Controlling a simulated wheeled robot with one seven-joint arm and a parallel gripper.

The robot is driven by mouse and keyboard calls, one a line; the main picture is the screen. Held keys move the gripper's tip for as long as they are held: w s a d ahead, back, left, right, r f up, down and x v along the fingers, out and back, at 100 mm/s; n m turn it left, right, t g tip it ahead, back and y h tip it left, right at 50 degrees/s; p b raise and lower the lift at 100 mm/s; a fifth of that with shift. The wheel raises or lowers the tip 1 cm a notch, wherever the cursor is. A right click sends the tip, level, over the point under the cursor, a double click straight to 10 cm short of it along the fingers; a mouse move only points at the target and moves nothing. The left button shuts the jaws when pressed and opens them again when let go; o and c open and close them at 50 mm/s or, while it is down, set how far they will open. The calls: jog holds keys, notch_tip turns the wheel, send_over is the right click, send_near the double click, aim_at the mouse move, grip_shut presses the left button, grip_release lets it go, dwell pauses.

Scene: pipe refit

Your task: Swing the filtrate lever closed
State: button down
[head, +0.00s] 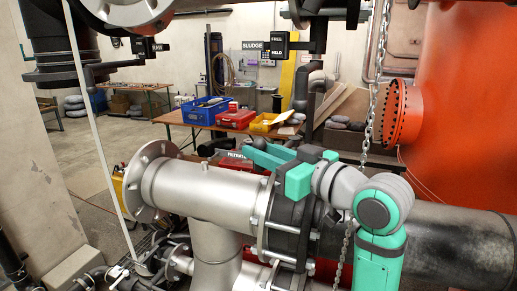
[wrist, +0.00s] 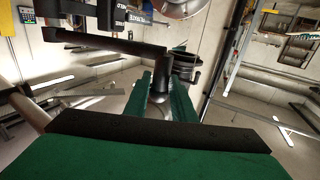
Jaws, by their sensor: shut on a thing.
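My gripper (head: 262,154) reaches out to the left above the steel pipe in the head view, its green fingers beside the FILTRATE sign (head: 238,155). The wrist view shows the two green fingers (wrist: 166,100) on either side of a dark upright grip. This grip joins a long black bar, which I take as the filtrate lever (wrist: 95,41), running to the left. My gripper is shut on the lever's grip.
A flanged steel pipe (head: 210,190) runs below my arm. A chain (head: 373,80) hangs just behind it, and an orange tank (head: 465,100) stands at right. A black lever with a tag box (head: 147,47) is at upper left. A bench with bins (head: 237,118) stands behind.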

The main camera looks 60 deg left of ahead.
jog(key=shift+w+d+r, duration=0.1)
jog(key=shift+w+d, duration=0.25)
jog(key=shift+w, duration=0.05)
jog(key=c, duration=1.6)
grip_release()
jog(key=shift+w, duration=0.1)
jog(key=shift+r, duration=0.1)
